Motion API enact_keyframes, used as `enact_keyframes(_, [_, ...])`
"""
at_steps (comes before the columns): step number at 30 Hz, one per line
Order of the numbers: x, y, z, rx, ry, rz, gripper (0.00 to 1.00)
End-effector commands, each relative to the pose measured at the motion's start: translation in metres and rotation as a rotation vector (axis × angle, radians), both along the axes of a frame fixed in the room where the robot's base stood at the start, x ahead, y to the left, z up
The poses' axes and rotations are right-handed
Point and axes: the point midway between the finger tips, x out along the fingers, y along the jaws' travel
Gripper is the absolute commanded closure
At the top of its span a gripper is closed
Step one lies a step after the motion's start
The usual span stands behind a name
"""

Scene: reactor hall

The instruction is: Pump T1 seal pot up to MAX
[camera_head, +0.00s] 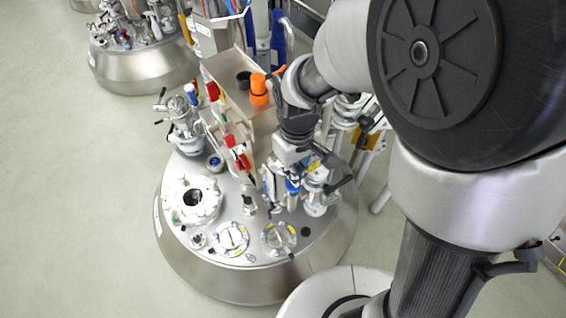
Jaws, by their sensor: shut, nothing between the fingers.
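A steel reactor lid (207,239), apparently T1's, carries many fittings in the head view. My gripper (297,138) hangs from my arm over the right rear of this lid, close above a cluster of valves and pipework (292,186). Its fingers look closed and I see nothing in them. The fingertips are small and partly lost against the fittings. I cannot make out which fitting is the seal pot, nor its pump handle, level or MAX mark; my arm and the pipework hide much of that side.
An orange bottle (260,91) and a black cup (243,79) stand on a steel shelf left of my gripper. Red-handled valves (240,157) rise below the shelf. A second vessel (146,67) stands at the back left. The floor at left is clear.

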Motion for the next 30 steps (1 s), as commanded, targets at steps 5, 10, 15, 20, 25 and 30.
enact_keyframes(5, [0.000,0.000,0.000,0.000,0.000,0.000,1.00])
enact_keyframes(10, [0.000,0.000,-0.004,0.000,0.000,0.000,1.00])
enact_keyframes(15, [0.000,0.000,-0.012,0.000,0.000,0.000,1.00])
enact_keyframes(20, [0.000,0.000,-0.020,0.000,0.000,0.000,1.00])
enact_keyframes(25, [0.000,0.000,-0.029,0.000,0.000,0.000,1.00])
enact_keyframes(30, [0.000,0.000,-0.038,-0.001,0.001,0.000,1.00])
